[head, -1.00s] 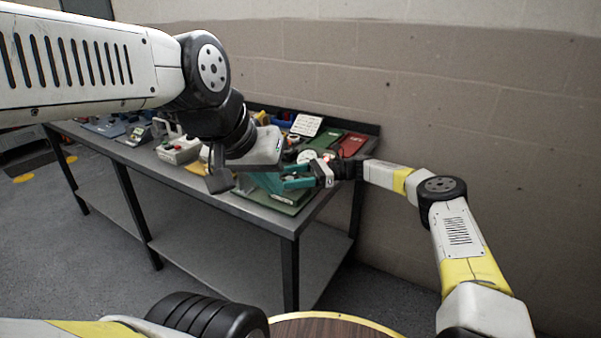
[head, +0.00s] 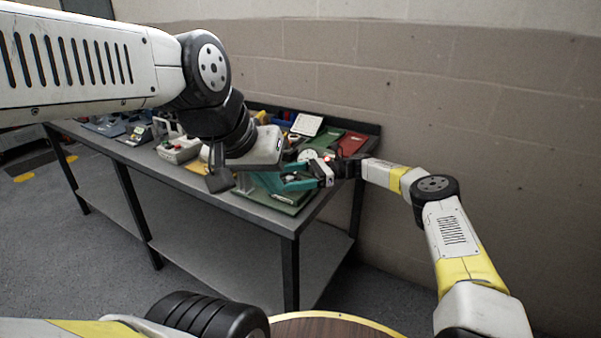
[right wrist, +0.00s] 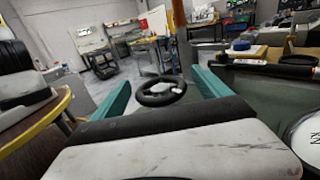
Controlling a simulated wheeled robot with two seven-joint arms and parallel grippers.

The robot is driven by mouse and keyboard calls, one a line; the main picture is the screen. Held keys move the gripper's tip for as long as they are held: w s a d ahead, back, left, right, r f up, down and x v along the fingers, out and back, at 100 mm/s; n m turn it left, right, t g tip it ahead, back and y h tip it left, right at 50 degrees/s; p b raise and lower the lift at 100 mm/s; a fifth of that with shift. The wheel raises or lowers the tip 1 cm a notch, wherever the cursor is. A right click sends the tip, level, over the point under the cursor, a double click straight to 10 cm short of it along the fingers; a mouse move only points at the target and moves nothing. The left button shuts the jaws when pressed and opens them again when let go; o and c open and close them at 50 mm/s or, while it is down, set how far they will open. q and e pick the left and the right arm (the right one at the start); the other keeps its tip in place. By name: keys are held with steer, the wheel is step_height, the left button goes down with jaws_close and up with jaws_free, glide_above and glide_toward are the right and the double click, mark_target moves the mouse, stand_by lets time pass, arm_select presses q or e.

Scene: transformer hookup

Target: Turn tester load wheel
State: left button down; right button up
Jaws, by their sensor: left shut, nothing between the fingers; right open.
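The load wheel (right wrist: 161,91) is a small black handwheel with a light spot near its hub, in the middle of the right wrist view. My right gripper (right wrist: 160,80) is open, with one teal finger on each side of the wheel in that view; I cannot tell whether either touches it. In the head view my right gripper (head: 283,177) is at the bench's near right end, over the green tester base (head: 290,199). The wheel cannot be made out there. My left gripper (head: 219,182) is shut and empty, to the left, and its arm covers part of the bench.
A white round dial marked KN (right wrist: 307,138) is at the right in the wrist view. The grey workbench (head: 265,218) carries a grey box with a red button (head: 178,150), a red case (head: 352,144) and other equipment. A wall stands behind the bench.

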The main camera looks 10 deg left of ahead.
steer(key=shift+w, duration=0.1)
steer(key=shift+v, duration=3.85)
